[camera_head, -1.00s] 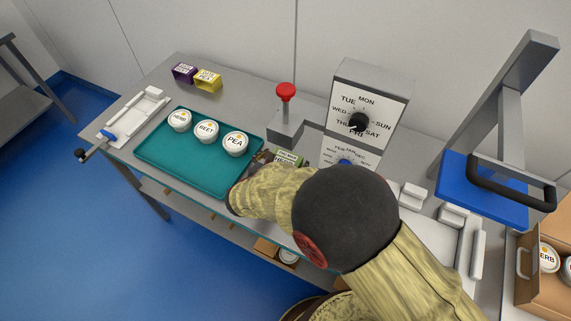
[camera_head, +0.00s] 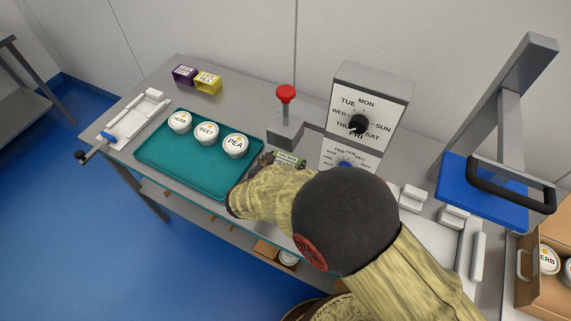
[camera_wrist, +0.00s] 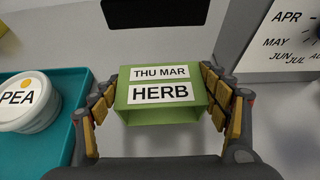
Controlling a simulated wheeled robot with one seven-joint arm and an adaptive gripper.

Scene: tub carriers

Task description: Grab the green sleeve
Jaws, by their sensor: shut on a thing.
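The green sleeve (camera_wrist: 166,113) is an open-ended box labelled "THU MAR" and "HERB". In the wrist view it sits between the two fingers of my gripper (camera_wrist: 166,104), whose pads press on its left and right sides. In the head view the sleeve (camera_head: 289,160) shows just beyond my wrist, right of the teal tray. My arm hides its lower part and most of the gripper there. I cannot tell whether the sleeve touches the table.
The teal tray (camera_head: 160,159) holds white tubs labelled HERB, BEET and PEA (camera_head: 236,144). A red-knobbed press (camera_head: 286,112) and a dial box (camera_head: 371,100) stand behind. Purple (camera_head: 184,74) and yellow (camera_head: 208,82) sleeves lie at the back left. A blue press plate (camera_head: 480,200) is at right.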

